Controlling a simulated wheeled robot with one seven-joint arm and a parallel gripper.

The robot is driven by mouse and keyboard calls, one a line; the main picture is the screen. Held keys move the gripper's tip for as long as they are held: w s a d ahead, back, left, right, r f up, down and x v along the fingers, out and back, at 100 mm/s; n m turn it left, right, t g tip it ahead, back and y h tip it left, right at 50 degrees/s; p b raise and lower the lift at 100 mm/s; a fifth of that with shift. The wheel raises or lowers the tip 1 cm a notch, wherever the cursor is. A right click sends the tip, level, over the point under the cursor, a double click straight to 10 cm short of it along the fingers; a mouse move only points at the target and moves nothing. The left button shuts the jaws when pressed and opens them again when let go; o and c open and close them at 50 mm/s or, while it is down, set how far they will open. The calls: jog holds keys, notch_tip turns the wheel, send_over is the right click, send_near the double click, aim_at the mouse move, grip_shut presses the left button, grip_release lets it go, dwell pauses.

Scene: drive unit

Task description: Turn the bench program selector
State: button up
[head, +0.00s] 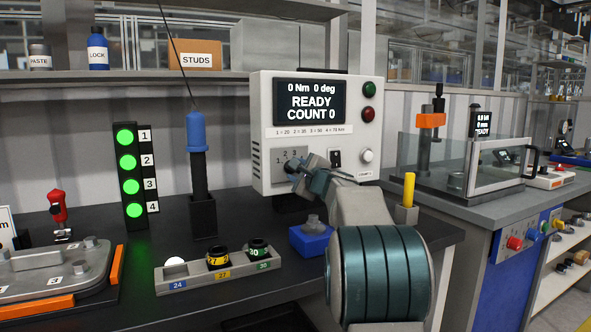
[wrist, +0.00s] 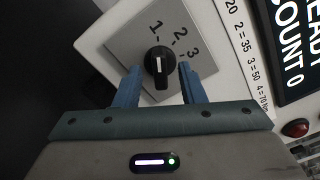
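The program selector is a black round knob (wrist: 158,62) with a white line on it, on a grey plate (wrist: 137,42) marked 1, 2 and 3. The line runs up and down in the wrist view, roughly in line with the 1. The plate also shows in the head view (head: 286,155) on the white controller's front, the knob mostly hidden by my gripper (head: 299,173). In the wrist view my gripper (wrist: 159,70) is open, one blue finger on each side of the knob, with gaps visible. Whether the fingertips reach knob depth is unclear.
The controller (head: 320,125) has a screen (head: 310,102) reading READY COUNT 0, a red button (head: 368,113) and a switch (head: 335,159). A blue-topped screwdriver (head: 197,135) stands left. A socket tray (head: 215,274) and blue block (head: 312,240) lie below.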

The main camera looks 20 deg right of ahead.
jog(key=shift+w, duration=0.6)
grip_shut()
jog(key=shift+m, duration=0.3)
jog(key=shift+m+p, duration=1.1)
jog(key=shift+m, duration=2.4)
